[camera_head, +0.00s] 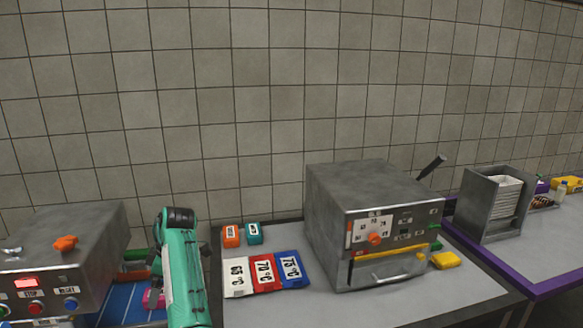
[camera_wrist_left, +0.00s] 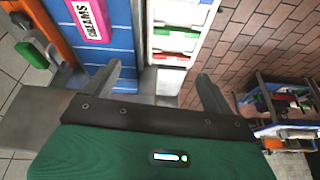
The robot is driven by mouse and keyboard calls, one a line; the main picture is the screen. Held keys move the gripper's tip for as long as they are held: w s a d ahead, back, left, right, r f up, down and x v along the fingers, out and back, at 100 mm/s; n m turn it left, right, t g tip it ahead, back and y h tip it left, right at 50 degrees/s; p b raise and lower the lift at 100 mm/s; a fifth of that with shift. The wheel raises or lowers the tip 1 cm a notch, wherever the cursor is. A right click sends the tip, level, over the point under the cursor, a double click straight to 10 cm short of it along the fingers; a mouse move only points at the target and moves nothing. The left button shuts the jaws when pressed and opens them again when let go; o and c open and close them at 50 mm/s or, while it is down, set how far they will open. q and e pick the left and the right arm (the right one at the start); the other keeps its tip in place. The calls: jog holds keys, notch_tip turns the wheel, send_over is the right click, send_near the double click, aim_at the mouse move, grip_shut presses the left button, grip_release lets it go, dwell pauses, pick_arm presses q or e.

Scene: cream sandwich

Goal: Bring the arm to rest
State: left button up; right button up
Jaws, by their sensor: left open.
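My left gripper (camera_wrist_left: 162,86) shows in the left wrist view, its two dark fingers spread wide apart with nothing between them. Beyond the fingers are a blue panel, a white rack and a brick-patterned floor; I cannot tell the exact distance to them. In the head view my green left arm (camera_head: 183,270) rises at the lower left, between the control machine and the grey table. The fingers cannot be made out there. My right gripper is in neither view.
A grey machine with buttons (camera_head: 62,258) stands left of my arm. A metal box machine (camera_head: 365,225) with a dial stands on the table, beside temperature cards (camera_head: 264,274). A metal dispenser (camera_head: 492,203) is at the right. A pink "CREAMS" label (camera_wrist_left: 90,18) shows in the wrist view.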

pick_arm(q)
jog(key=s+a+f+m+t, duration=0.35)
jog(key=s+f+m, duration=0.55)
jog(key=s+f, duration=0.8)
jog(key=s+d+m+h, duration=0.2)
jog(key=s+d+m, duration=0.45)
jog(key=s, duration=0.65)
jog(key=s+d+m+h, duration=0.3)
jog(key=s+d+m, duration=0.4)
jog(key=s, duration=0.5)
jog(key=s+f+b+x, duration=0.1)
jog(key=s+x, duration=0.2)
jog(key=x, duration=0.8)
jog(key=s+b+x, duration=0.2)
jog(key=x, duration=0.9)
jog(key=s+f+b+x, duration=0.1)
jog(key=s+x, duration=0.2)
jog(key=x, duration=0.9)
jog(key=s+a+f+g+b, duration=0.1)
jog(key=s+a+f+b, duration=0.2)
jog(key=s+f, duration=1.6)
notch_tip(320, 180, down, 4)
jog(key=shift+a+r+g, duration=0.1)
jog(key=shift+a+g, duration=0.15)
jog(key=shift+g, duration=0.1)
jog(key=shift+s+a+n, duration=0.1)
jog(key=shift+s+n, duration=0.15)
jog(key=shift+s, duration=0.2)
jog(key=shift+c, duration=0.2)
